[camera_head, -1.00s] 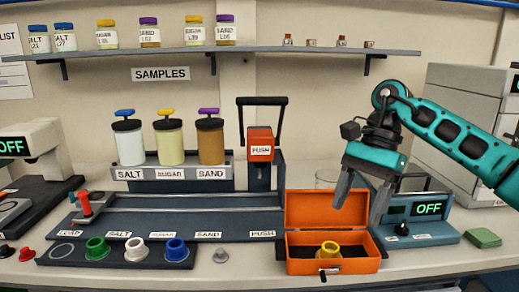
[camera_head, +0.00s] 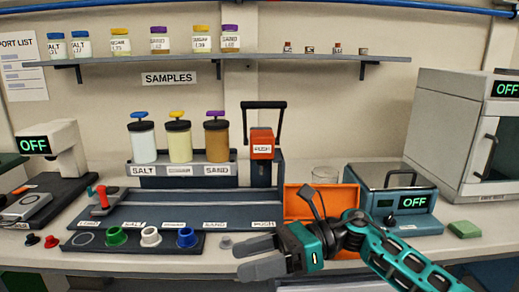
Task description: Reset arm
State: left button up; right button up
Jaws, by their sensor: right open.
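My right arm comes in from the lower right, and my right gripper (camera_head: 258,257) is low at the front edge of the bench, its fingers pointing left. The gripper is open with nothing between its fingers. It is in front of the orange box (camera_head: 338,198), whose lid stands open. The arm and gripper hide most of the box's inside and front. My left gripper is not in view.
A tray with green, white and blue cups (camera_head: 187,237) is left of my gripper. Behind stand the dispenser jars (camera_head: 180,142) and the PUSH press (camera_head: 262,143). A teal device reading OFF (camera_head: 414,202) and a green block (camera_head: 464,229) are at right.

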jog(key=d+f+m+t+h+p, duration=0.1)
jog(key=d+f+m+t+h, duration=0.25)
jog(key=m+t, duration=1.1)
jog(key=d+f+m+t+h+p, duration=0.2)
jog(key=d+f+m+t, duration=0.4)
jog(key=m, duration=1.5)
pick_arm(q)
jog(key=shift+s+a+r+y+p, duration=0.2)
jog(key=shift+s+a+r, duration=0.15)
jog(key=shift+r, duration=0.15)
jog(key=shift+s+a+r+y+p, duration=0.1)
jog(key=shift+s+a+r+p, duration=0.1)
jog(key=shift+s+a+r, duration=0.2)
pick_arm(e)
jog(key=s+d+f+m+g+h, duration=0.2)
jog(key=s+d+f+m+h, duration=0.2)
jog(key=s+f+m, duration=0.3)
jog(key=s+d+f+m+g+h, duration=0.3)
jog(key=s+d+f+m+h, duration=0.2)
jog(key=s+f+m, duration=0.2)
jog(key=shift+s+d+f+m+g, duration=0.15)
jog(key=shift+d+f+m+g, duration=0.15)
jog(key=shift+f+m, duration=0.55)
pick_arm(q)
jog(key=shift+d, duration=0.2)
pick_arm(e)
jog(key=shift+a, duration=0.1)
jog(key=shift+c, duration=0.4)
